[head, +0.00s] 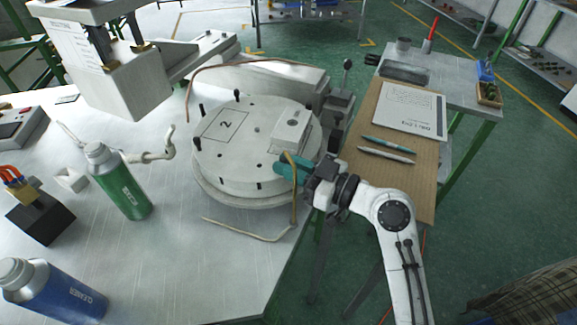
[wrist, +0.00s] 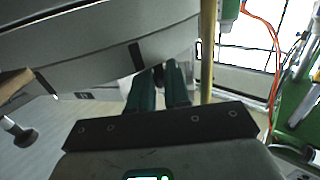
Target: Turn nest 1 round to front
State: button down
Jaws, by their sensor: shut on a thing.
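The round turntable (head: 245,158) lies on the bench with black pegs around its edge. A nest outlined and marked "2" (head: 226,124) is at its back left. A pale metal block (head: 291,131) sits on its right side. I cannot read a "1" on any nest. My gripper (head: 281,168) has its teal fingers at the turntable's front right rim, shut on what looks like a rim peg, mostly hidden by the fingers. In the wrist view the fingertips (wrist: 157,74) come together right under the turntable's rim (wrist: 100,55).
A thin brass-coloured hose (head: 294,200) runs close by my fingers. A green bottle (head: 118,184) and a blue cleaner bottle (head: 55,290) stand at left. A press head (head: 125,88) overhangs behind. A board with pens (head: 388,148) lies at right.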

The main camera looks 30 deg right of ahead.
jog(key=d+b, duration=0.2)
jog(key=d, duration=0.1)
jog(key=shift+w+d+f+b, duration=0.1)
jog(key=shift+w+f+b, duration=0.1)
jog(key=shift+b, duration=0.1)
jog(key=shift+w+d+r, duration=0.1)
jog(key=shift+d+r, duration=0.15)
jog(key=shift+d, duration=0.15)
jog(key=c, duration=1.4)
grip_release()
jog(key=b+v, duration=0.2)
jog(key=v, duration=0.8)
jog(key=shift+s+d+f, duration=0.1)
jog(key=shift+s+d, duration=0.1)
jog(key=shift+s, duration=0.15)
